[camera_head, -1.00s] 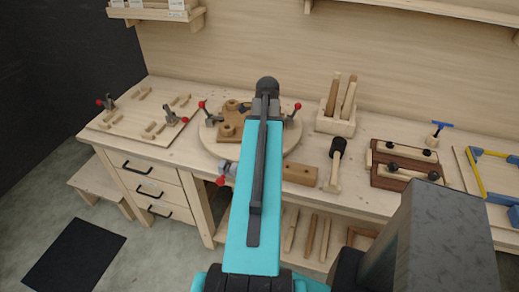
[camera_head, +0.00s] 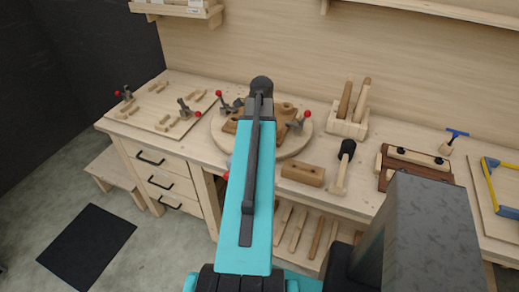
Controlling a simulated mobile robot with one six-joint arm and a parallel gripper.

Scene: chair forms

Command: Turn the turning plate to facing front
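The turning plate (camera_head: 290,148) is a round pale wooden disc on the workbench, near the middle of the view. A brown wooden form (camera_head: 287,110) lies on it. Toggle clamps with red-tipped handles stand at its left (camera_head: 226,103) and right (camera_head: 300,120) sides. My teal arm reaches up across the plate and hides its middle and front part. My gripper is not visible; the arm's far end covers the place where it may be. Whether anything touches the plate cannot be told.
A fixture board (camera_head: 160,102) with clamps lies to the left. A wooden block (camera_head: 303,174), a mallet (camera_head: 342,168), a holder with handles (camera_head: 346,127) and a brown clamped form (camera_head: 415,165) lie to the right. Drawers (camera_head: 160,180) stand under the bench's left part.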

